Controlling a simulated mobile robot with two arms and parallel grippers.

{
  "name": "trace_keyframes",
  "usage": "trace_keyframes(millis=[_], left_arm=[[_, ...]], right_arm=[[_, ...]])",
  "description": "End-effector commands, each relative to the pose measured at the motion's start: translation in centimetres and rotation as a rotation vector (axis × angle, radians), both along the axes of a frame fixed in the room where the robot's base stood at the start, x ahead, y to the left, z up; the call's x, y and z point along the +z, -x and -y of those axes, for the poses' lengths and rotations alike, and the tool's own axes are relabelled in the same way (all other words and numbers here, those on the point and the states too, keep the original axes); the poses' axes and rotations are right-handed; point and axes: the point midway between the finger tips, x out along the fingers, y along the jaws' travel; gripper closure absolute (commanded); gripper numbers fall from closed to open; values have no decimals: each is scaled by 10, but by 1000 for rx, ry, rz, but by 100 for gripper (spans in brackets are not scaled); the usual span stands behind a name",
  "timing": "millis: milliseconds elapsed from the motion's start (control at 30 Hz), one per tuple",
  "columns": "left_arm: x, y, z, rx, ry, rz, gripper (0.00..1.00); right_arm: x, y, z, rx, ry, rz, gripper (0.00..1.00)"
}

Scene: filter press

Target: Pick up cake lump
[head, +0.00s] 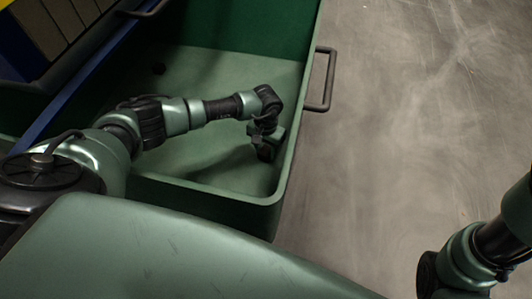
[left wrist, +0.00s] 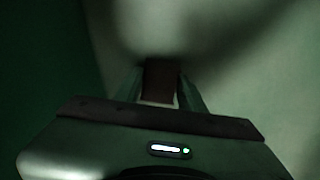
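My left gripper (head: 265,148) points down into the green bin, low near its right front wall. In the left wrist view a dark brown block (left wrist: 160,78), which looks like the cake lump, fills the gap between the two green fingers (left wrist: 161,92). The fingers appear to be against its sides. In the head view the block is mostly lost in the dark at the fingertips. My right gripper is out of frame; only part of the right arm shows at the lower right.
The green bin (head: 235,197) has high walls close around my left gripper. A dark handle (head: 328,80) sticks out from its right wall. Grey floor (head: 400,130) lies open to the right.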

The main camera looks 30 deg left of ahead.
Motion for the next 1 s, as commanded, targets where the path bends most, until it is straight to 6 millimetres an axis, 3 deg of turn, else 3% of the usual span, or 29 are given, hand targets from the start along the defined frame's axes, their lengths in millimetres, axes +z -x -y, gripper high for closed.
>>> trace_keyframes(millis=[33,67,467,700,1000], left_arm=[[0,0,0,0,0,0,93],[0,0,0,0,0,0,100],[12,-1,0,0,0,2,100],[55,-1,0,-1,1,3,100],[96,0,0,0,1,1,100]], right_arm=[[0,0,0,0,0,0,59],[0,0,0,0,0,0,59],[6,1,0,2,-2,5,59],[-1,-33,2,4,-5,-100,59],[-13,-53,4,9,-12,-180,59]])
